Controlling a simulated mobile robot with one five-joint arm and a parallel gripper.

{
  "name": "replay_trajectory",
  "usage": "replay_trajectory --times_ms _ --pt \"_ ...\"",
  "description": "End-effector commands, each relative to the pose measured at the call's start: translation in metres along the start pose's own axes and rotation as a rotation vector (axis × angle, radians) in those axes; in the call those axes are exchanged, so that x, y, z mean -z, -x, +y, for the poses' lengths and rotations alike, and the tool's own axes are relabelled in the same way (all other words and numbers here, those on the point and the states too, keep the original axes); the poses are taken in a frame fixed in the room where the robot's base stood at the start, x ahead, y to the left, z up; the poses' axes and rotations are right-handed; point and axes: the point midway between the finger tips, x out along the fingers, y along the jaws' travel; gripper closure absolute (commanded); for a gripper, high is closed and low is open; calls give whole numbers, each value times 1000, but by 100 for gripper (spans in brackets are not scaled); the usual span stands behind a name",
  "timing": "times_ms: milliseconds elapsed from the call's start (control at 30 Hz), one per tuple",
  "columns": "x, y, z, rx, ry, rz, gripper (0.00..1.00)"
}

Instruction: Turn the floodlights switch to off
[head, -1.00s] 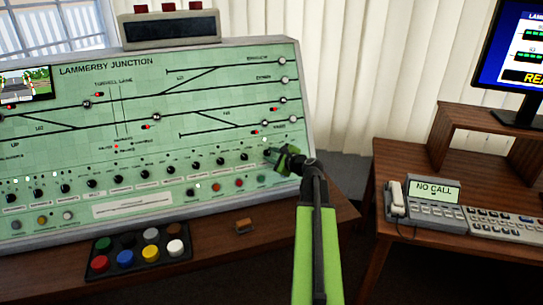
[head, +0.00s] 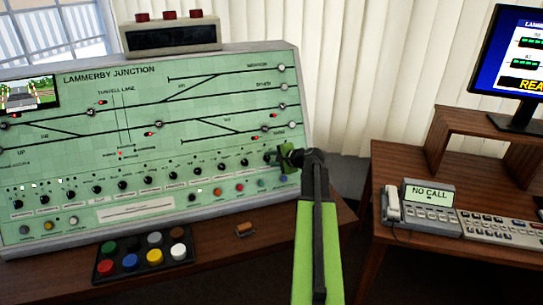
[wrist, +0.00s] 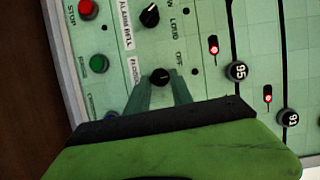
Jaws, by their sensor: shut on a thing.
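The floodlights switch (wrist: 160,77) is a small black round knob beside a label in the wrist view whose visible part begins "FLOODS". An "OFF" marking (wrist: 180,58) is printed beside it. My gripper (wrist: 163,88) has one finger on each side of the knob and is shut on it. The knob's pointer is too small and dark to read. In the head view my green gripper (head: 277,157) is at the right end of the panel's knob row and hides the switch.
The green control panel (head: 90,110) carries several other black knobs and coloured buttons. The alarm bell knob (wrist: 149,15) and a green button (wrist: 99,63) are close by. A button box (head: 142,254) sits on the desk. A telephone (head: 392,205) stands on the right desk.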

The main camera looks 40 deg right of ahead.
Motion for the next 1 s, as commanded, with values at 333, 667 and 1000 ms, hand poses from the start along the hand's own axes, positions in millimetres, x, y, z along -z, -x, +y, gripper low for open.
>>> replay_trajectory --times_ms 333,667,1000 --pt "0 2 -5 -109 289 0 100" --pt "0 1 -5 -178 472 0 100" --pt "0 1 -4 -205 543 1 100"
